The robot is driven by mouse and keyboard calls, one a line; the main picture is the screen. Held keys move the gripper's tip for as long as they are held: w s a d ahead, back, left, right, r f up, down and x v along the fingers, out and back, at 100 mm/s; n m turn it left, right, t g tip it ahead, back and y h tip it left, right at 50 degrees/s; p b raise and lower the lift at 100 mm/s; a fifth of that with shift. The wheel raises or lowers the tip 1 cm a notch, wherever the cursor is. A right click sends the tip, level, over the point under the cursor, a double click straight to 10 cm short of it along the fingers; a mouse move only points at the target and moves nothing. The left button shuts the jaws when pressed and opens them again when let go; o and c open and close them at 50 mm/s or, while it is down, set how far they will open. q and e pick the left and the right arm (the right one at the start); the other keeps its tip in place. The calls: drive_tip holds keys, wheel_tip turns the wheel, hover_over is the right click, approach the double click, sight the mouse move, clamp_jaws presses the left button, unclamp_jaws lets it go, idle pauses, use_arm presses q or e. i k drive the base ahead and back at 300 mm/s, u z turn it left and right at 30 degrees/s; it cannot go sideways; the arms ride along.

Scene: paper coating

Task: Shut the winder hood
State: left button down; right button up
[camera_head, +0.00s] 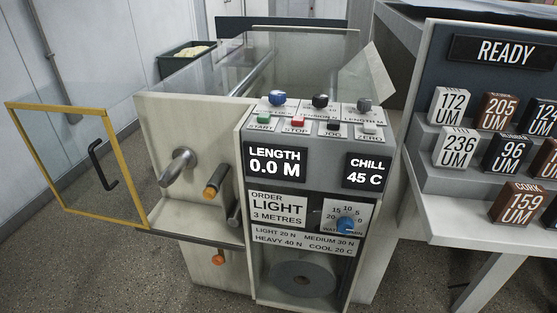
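A clear panel in a yellow frame (74,111), which looks like the winder hood, stands swung out to the left of the machine. Its near right edge meets the pale side plate (160,120), and the shafts on that plate are uncovered. A black curved handle (99,165) is on the panel. The shafts include a grey metal one (177,167) and one with an orange end (213,185). Neither of my grippers is in view.
The control console (320,150) with buttons and displays stands right of the side plate. A stepped rack of labelled blocks (432,183) is at the right. A black bin (185,62) sits behind. The floor (90,265) at lower left is clear.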

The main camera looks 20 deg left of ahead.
sight(9, 106)
drive_tip(key=u, duration=2.05)
drive_tip(key=k, duration=0.2)
drive_tip(key=u, duration=1.05)
drive_tip(key=i, duration=1.7)
drive_tip(key=z, duration=1.4)
drive_tip(key=i, duration=0.65)
drive_tip(key=z, duration=0.6)
